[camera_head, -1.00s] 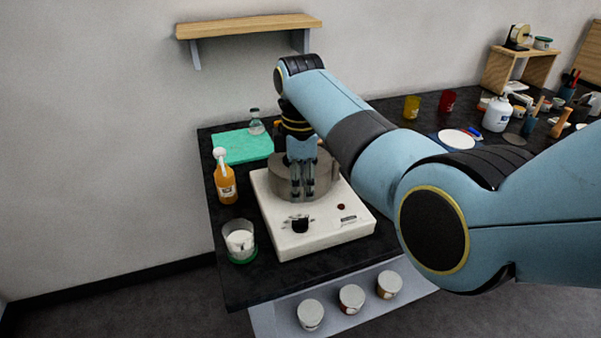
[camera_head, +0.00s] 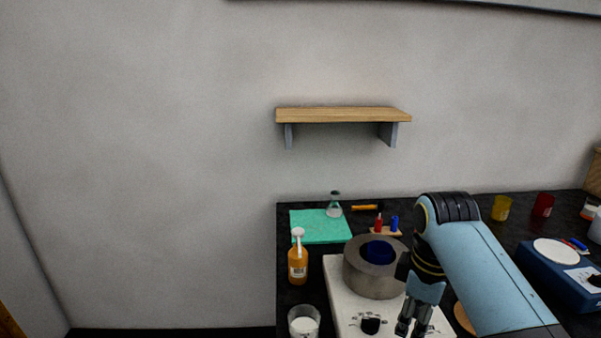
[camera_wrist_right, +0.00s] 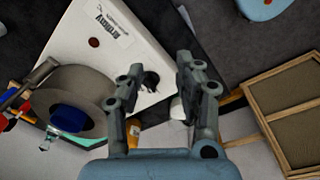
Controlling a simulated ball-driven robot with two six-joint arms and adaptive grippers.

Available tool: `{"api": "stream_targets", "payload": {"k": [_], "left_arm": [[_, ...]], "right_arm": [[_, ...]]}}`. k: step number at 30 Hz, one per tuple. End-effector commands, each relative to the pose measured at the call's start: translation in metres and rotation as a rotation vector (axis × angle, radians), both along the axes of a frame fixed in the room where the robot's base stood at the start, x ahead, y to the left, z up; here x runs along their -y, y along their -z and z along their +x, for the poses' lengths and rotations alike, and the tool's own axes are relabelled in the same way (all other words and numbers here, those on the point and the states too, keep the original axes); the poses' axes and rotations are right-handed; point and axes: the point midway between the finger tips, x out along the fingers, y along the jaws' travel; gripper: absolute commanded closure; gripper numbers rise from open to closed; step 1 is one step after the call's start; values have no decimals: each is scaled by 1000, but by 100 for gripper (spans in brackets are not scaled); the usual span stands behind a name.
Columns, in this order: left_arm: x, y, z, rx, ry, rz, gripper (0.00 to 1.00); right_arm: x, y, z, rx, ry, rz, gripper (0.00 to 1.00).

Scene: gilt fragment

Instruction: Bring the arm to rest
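My right arm comes in from the right in the head view. Its gripper (camera_head: 412,326) hangs pointing down, to the front right of a round grey metal vessel (camera_head: 366,276). In the right wrist view the two fingers (camera_wrist_right: 160,66) are spread apart with nothing between them, so the gripper is open and empty. The vessel sits on a white hotplate-like device (camera_head: 343,306) and has a blue round piece (camera_head: 379,252) in its opening. My left gripper is in neither view.
A teal mat (camera_head: 318,227), an orange bottle (camera_head: 298,262), a small flask (camera_head: 334,207) and a glass beaker (camera_head: 304,322) stand left of the device on the black counter. A blue device (camera_head: 562,283) is at right. A wooden shelf (camera_head: 343,115) is on the wall above.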

Motion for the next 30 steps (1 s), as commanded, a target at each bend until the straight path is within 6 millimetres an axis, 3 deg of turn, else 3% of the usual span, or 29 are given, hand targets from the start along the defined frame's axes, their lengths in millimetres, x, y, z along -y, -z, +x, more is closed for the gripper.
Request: {"api": "stream_targets", "payload": {"k": [1, 3, 6, 12, 25, 30], "left_arm": [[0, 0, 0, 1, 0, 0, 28], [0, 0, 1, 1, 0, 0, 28], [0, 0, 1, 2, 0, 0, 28], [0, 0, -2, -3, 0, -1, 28], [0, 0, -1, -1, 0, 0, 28], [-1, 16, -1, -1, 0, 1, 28]], "right_arm": [[16, 11, -33, 23, 108, -5, 65], [32, 14, -72, 64, 260, -3, 65], [47, 8, -116, 117, 424, 6, 65], [58, -13, -176, 186, 624, 35, 65], [60, -67, -256, 267, 863, 115, 65], [63, -17, -246, 252, 871, 108, 65]]}}
